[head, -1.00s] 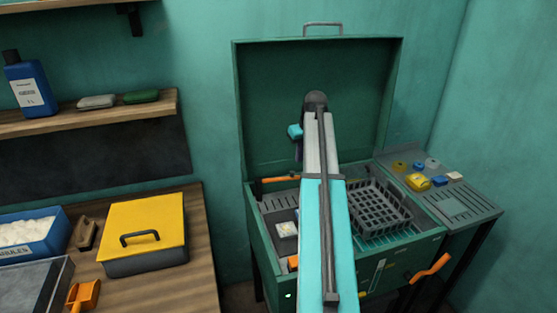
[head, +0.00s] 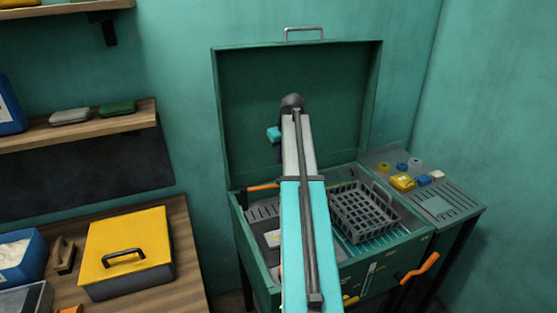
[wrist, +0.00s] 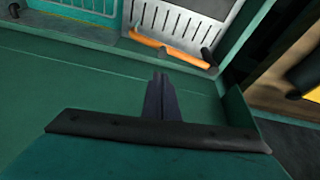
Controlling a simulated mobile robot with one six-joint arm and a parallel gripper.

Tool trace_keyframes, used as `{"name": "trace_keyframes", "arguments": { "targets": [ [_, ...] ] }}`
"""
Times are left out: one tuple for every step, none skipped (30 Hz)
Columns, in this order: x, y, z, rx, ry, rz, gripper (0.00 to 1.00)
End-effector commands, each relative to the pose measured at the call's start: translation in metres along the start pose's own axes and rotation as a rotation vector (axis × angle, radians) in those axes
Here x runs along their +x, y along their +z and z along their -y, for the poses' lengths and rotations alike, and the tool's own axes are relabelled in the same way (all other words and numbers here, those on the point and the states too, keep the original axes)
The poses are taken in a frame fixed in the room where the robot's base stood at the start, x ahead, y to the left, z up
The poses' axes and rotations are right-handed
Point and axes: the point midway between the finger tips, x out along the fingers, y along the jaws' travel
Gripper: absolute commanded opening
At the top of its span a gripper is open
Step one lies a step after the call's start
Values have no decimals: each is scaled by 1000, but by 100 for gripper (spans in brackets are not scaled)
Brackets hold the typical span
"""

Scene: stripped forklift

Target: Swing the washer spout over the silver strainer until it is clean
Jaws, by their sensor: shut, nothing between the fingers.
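The green washer (head: 251,262) stands with its lid (head: 340,110) up. An orange-handled bar, which looks like the spout (head: 262,187), lies at the back left of the basin; it also shows at the top of the wrist view (wrist: 170,50). My gripper (wrist: 160,80) is shut and empty, with its narrow dark fingers short of the bar in that picture, apparently not touching it. In the head view my arm hides part of the basin. I cannot pick out the silver strainer with certainty; a small pale item (head: 272,239) sits in the left part of the basin.
A dark wire basket (head: 365,212) sits in the right of the basin. An orange crank (head: 420,268) sticks out at the front right. A side shelf (head: 455,205) holds small coloured items. A yellow-lidded box (head: 128,240) stands on the left bench.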

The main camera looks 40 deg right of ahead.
Motion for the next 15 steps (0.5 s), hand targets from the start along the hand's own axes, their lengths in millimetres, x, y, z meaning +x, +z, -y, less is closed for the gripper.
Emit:
{"name": "trace_keyframes", "arguments": {
  "targets": [
    [3,0,0,0,0,0,0],
    [5,0,0,0,0,0,0],
    [9,0,0,0,0,1,0],
    [12,0,0,0,-1,2,0],
    [15,0,1,0,-1,2,0],
    [19,0,0,-1,-1,2,0],
    [22,-1,0,-1,0,1,0],
    [25,-1,0,-1,0,1,0],
    [29,0,1,-1,-1,2,0],
    [32,0,1,-1,-1,2,0],
    [35,0,1,-1,-1,2,0],
    [39,-1,1,-1,-1,1,0],
    [42,-1,1,-1,0,1,0],
    [46,-1,1,-1,-1,2,0],
    [50,0,1,-1,-1,2,0]
  ]
}}
